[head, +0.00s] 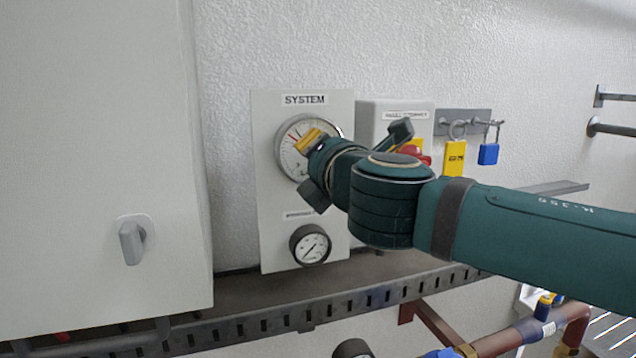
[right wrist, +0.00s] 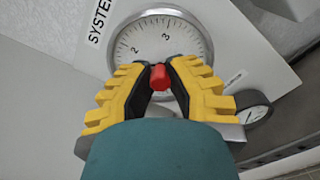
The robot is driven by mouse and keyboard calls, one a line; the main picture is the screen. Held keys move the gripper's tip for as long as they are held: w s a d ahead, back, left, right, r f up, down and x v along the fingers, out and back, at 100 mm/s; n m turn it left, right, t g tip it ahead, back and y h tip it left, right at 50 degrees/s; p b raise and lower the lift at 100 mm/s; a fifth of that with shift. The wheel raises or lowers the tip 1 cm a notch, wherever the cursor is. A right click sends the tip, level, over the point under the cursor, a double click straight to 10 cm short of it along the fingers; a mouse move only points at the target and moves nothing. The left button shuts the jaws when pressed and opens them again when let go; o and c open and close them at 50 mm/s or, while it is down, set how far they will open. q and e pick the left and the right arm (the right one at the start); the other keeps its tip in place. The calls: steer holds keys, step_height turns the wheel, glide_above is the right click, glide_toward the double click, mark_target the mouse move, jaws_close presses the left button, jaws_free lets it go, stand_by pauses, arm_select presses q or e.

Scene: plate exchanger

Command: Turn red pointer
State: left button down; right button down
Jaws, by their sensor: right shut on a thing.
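The large system gauge (head: 288,165) has a white dial with a silver rim and is mounted on a white panel. A red line shows on its upper left in the head view. In the right wrist view the gauge (right wrist: 160,27) shows the digits 2 and 3, and a small red piece (right wrist: 159,77), seemingly the red pointer's knob, sits between the fingertips. My right gripper (right wrist: 159,72) is shut on this red piece in front of the dial. It also shows in the head view (head: 308,141), covering part of the gauge. My left gripper is not in view.
A smaller gauge (head: 310,245) sits below on the same panel. Right of it are a grey box (head: 380,112) with a red button (head: 412,151), and hooks with a yellow tag (head: 454,158) and blue padlock (head: 488,154). A cabinet (head: 90,150) stands left.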

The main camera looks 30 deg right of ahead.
steer(key=shift+d+m+b, duration=0.1)
steer(key=shift+m+b, duration=0.8)
steer(key=shift+b, duration=0.05)
steer(key=shift+m+b, duration=0.3)
steer(key=shift+b, duration=0.1)
steer(key=shift+r, duration=0.1)
steer(key=c, duration=0.9)
jaws_free()
steer(key=shift+o, duration=0.2)
steer(key=shift+s, duration=0.1)
steer(key=v, duration=1.2)
